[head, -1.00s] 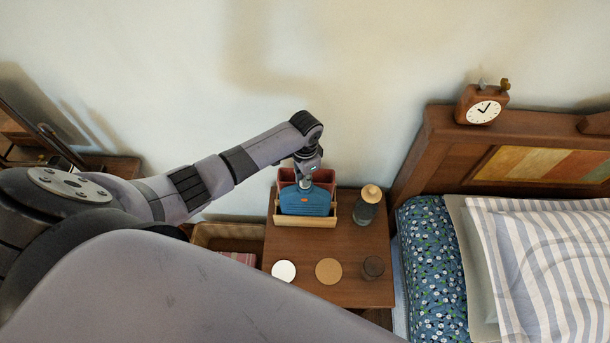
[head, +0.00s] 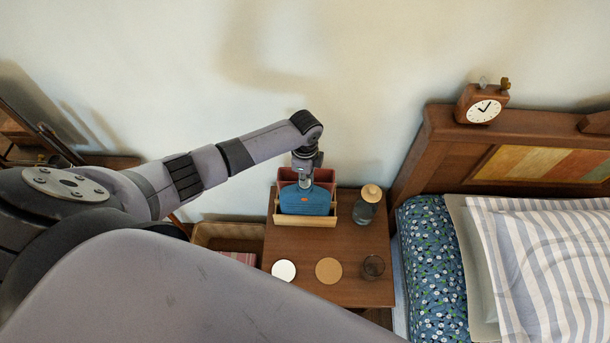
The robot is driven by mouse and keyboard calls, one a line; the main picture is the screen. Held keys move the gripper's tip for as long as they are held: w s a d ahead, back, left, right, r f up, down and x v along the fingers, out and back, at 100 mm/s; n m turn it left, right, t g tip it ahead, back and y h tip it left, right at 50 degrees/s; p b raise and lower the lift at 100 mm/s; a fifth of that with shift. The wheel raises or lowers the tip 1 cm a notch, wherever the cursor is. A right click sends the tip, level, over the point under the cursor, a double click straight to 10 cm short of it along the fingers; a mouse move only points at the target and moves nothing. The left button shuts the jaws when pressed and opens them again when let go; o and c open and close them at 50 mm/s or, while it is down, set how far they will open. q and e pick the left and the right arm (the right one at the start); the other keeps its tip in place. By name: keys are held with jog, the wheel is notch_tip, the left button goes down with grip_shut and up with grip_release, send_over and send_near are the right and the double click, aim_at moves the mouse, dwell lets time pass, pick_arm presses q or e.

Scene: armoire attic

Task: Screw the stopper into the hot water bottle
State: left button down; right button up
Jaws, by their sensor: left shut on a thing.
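The blue hot water bottle (head: 305,202) stands in a wooden holder (head: 305,222) on the bedside table. My left gripper (head: 305,183) points down at the top of the bottle, at its neck. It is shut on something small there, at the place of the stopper. The stopper is hidden by the gripper, and I cannot tell how deep it sits. My right gripper is not in view.
The bedside table (head: 330,285) also bears a jar with a pale lid (head: 371,194), a dark glass (head: 373,267), a cork coaster (head: 328,271) and a white disc (head: 284,270). The bed stands at the right, with a clock (head: 482,106) on its headboard.

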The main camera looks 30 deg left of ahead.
pick_arm(q)
jog(key=shift+a, duration=0.1)
jog(key=m, duration=0.2)
jog(key=shift+m, duration=0.3)
jog(key=c, duration=2.1)
grip_release()
jog(key=o, duration=0.5)
jog(key=shift+o, duration=0.4)
jog(key=shift+o, duration=0.8)
jog(key=shift+r, duration=0.1)
